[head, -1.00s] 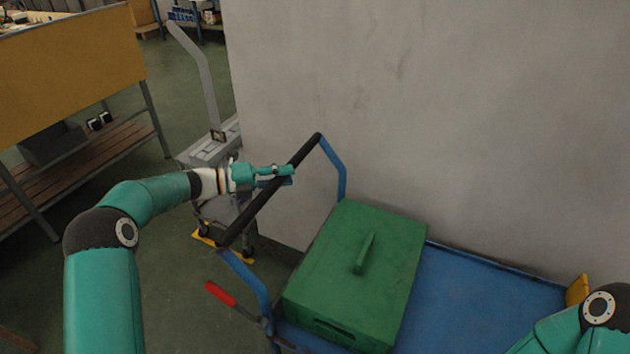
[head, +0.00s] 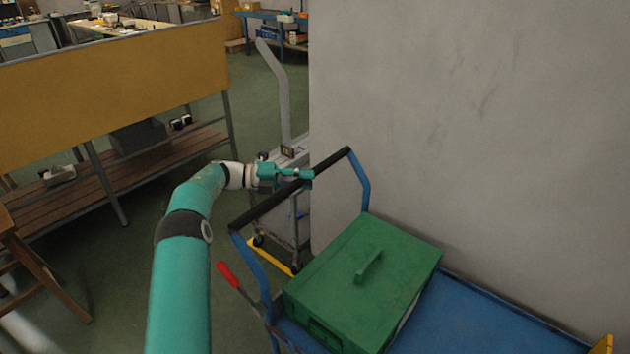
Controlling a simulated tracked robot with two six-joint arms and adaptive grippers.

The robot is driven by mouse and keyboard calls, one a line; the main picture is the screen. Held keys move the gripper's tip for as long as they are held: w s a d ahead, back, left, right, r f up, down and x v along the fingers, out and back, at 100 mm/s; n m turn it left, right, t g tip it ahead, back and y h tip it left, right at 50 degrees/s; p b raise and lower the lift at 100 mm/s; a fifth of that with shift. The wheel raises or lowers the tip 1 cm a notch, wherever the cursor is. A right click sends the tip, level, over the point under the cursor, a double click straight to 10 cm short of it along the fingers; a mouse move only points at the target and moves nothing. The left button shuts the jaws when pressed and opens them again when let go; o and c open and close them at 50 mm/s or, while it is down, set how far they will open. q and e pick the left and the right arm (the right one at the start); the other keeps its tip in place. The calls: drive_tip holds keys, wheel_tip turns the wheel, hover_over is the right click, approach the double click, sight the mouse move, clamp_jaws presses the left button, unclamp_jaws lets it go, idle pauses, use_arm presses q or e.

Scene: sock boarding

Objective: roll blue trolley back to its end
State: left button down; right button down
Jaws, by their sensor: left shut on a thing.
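The blue trolley (head: 480,318) stands along the grey wall, its flat blue deck running to the lower right. Its push handle has blue posts and a black grip bar (head: 262,206) on the left. A red-tipped lever (head: 228,274) sticks out beside the near post. My left gripper (head: 303,174) is shut on the black grip bar, towards its far end. A green lidded box (head: 366,280) with a handle on its lid rests on the deck at the handle end. My right gripper is out of view.
A grey cart (head: 285,215) with a tall handle stands just beyond the trolley handle, by the wall corner, with a yellow bar on the floor. A slatted bench with a yellow panel (head: 110,80) is at left. Green floor is open between bench and trolley.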

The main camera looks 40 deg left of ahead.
use_arm(q)
drive_tip(key=shift+f, duration=0.25)
drive_tip(key=c, duration=0.9)
unclamp_jaws()
drive_tip(key=shift+r, duration=0.1)
drive_tip(key=shift+a, duration=0.1)
drive_tip(key=shift+v, duration=5.9)
